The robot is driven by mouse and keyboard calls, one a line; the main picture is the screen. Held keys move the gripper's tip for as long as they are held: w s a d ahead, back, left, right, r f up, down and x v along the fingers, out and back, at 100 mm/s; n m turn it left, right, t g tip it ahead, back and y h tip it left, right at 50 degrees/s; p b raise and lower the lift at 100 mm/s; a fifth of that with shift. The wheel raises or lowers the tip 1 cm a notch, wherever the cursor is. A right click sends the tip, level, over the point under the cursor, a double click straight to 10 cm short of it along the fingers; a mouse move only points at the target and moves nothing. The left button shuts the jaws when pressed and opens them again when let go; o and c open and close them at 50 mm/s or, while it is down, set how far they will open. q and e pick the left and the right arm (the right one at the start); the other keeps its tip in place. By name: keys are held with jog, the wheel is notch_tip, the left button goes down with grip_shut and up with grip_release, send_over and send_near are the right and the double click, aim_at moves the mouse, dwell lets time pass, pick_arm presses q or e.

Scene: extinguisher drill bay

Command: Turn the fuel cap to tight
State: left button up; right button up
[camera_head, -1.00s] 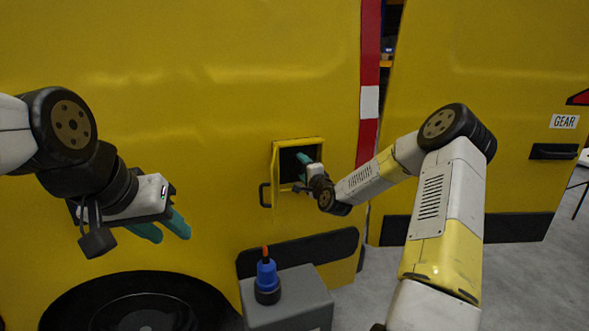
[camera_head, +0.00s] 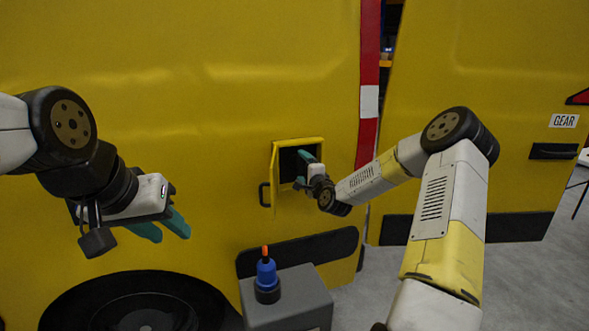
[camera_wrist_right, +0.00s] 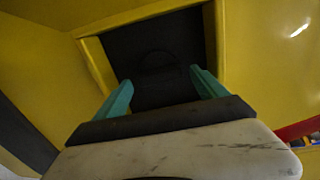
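The fuel recess (camera_head: 289,165) is set in the yellow van side, its small door (camera_head: 275,178) swung open at the left. In the right wrist view a dark round shape, apparently the fuel cap (camera_wrist_right: 158,61), shows faintly in the black recess; its markings cannot be read. My right gripper (camera_head: 302,170) is at the recess mouth. Its two teal fingers are spread wide in the right wrist view (camera_wrist_right: 162,88), with nothing between them, in front of and below the cap. My left gripper (camera_head: 169,231) is open and empty, far left of the recess.
A grey box (camera_head: 290,302) stands below the recess with a blue bottle-like object (camera_head: 267,274) with an orange tip on it. A black handle (camera_head: 264,195) is beside the little door. A wheel (camera_head: 140,308) is at lower left. Grey floor is clear at right.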

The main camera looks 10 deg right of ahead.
jog(key=s+d, duration=0.1)
jog(key=s, duration=0.6)
jog(key=shift+s+d, duration=0.25)
jog(key=shift+s, duration=0.1)
